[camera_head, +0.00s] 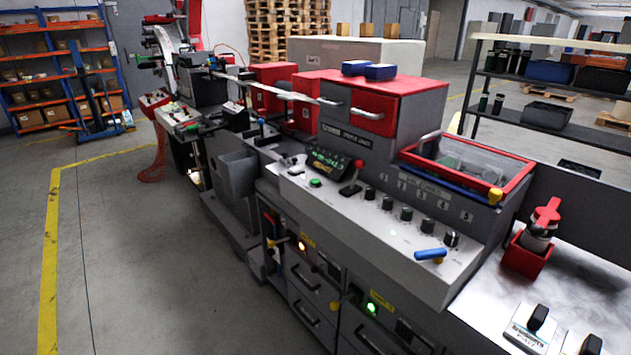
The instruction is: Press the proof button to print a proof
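The label rewinder (330,225) is a long grey machine with red parts, running from the upper left to the lower right. A green button (316,183) sits on its sloping control panel, below a small dark display (328,162) with green marks. On the front face below are a lit yellow-orange button (302,246) and a lit green button (371,307), each near a small yellow label. The labels are too small to read, so I cannot tell which is the proof button. Neither of my grippers shows in the head view.
The panel also carries a red-knobbed lever (351,189), several black knobs (406,214) and a blue handle (430,254). A red-capped bottle (541,225) stands in a red holder at the right. Clear floor (130,270) lies left of the machine. Shelves (60,70) stand behind.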

